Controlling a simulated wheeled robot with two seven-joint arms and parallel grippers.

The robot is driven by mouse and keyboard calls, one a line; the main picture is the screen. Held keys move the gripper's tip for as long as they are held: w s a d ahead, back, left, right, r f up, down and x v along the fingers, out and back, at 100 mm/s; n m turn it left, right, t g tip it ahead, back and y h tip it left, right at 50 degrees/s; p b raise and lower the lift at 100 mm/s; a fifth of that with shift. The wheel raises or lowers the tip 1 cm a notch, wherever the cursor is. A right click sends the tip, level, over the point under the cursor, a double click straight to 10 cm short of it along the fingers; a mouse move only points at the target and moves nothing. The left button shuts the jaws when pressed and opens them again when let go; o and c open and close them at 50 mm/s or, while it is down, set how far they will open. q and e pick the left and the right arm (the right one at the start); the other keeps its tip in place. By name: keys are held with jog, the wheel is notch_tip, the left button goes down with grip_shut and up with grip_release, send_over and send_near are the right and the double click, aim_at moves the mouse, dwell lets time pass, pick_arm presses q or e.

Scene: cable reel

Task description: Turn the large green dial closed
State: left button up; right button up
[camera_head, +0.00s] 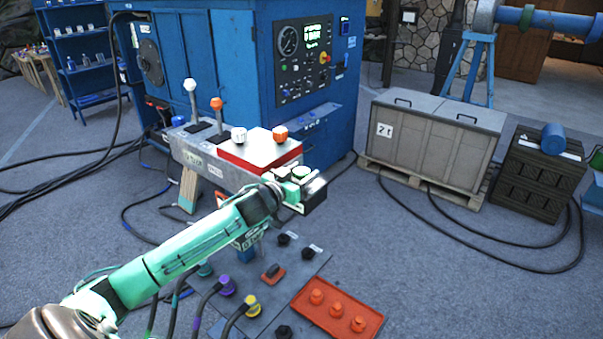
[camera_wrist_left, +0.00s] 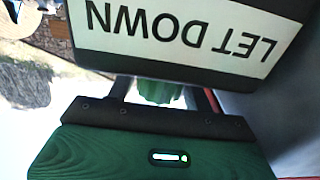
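In the left wrist view a ridged green piece, which looks like the green dial (camera_wrist_left: 160,91), shows partly between my two dark fingers. Gaps show on both sides of it, so my left gripper (camera_wrist_left: 165,90) is open around or behind it. Contact cannot be seen. A dark block with a white "LET DOWN" label (camera_wrist_left: 185,30), upside down, hides the fingertips and most of the dial. In the head view my left gripper (camera_head: 312,192) is at the right end of the grey lever console (camera_head: 228,172), and the dial is not clearly told apart there. My right gripper is not in view.
The console carries a white-knobbed lever (camera_head: 190,86), an orange-knobbed lever (camera_head: 216,104) and a red panel (camera_head: 262,152). A blue machine (camera_head: 225,50) stands behind. A floor plate (camera_head: 295,262) with plugs and an orange tray (camera_head: 336,312) lies below my arm. Cables cross the floor.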

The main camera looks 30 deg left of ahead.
pick_arm(q)
jog(key=c, duration=0.6)
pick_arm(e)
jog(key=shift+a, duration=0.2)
